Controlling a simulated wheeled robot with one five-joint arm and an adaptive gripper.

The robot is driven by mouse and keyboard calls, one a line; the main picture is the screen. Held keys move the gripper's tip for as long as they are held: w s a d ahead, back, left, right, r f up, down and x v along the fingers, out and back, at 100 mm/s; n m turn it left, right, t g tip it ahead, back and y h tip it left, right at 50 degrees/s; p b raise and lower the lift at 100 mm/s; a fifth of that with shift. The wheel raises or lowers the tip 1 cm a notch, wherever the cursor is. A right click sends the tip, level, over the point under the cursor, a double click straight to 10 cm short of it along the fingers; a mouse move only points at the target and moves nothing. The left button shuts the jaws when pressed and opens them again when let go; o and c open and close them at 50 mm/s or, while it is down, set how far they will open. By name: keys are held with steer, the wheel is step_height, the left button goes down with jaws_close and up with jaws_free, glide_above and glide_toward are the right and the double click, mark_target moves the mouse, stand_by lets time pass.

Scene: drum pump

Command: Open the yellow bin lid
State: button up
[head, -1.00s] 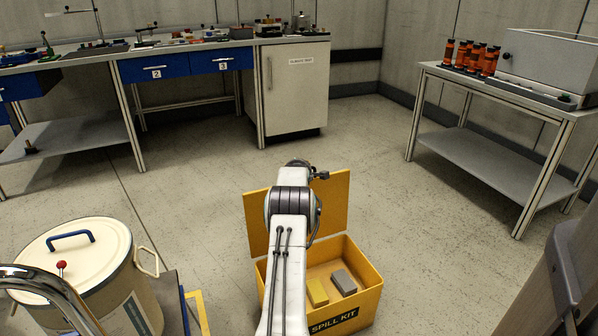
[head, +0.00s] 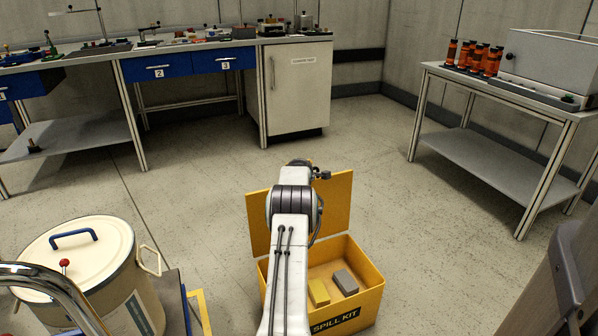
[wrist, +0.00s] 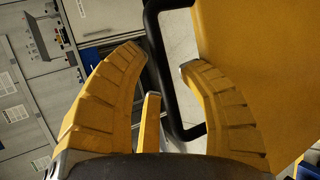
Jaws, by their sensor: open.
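The yellow bin (head: 368,290), labelled SPILL KIT, stands on the floor in front of me. Its yellow lid (head: 338,205) stands up at the bin's back edge, so the inside is exposed. In the wrist view the lid (wrist: 250,50) fills the right side, with a black loop handle (wrist: 155,50) along its edge. In the head view my arm hides part of the lid, and the gripper is out of sight.
Two blocks, one yellow (head: 318,292) and one grey (head: 345,282), lie inside the bin. A cream drum (head: 85,260) stands at left. A workbench (head: 190,50) is behind, and a grey table (head: 500,95) is at right. The floor between is clear.

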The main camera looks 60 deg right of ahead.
steer(key=v, duration=1.2)
steer(key=shift+w+r, duration=0.1)
stand_by(0.4)
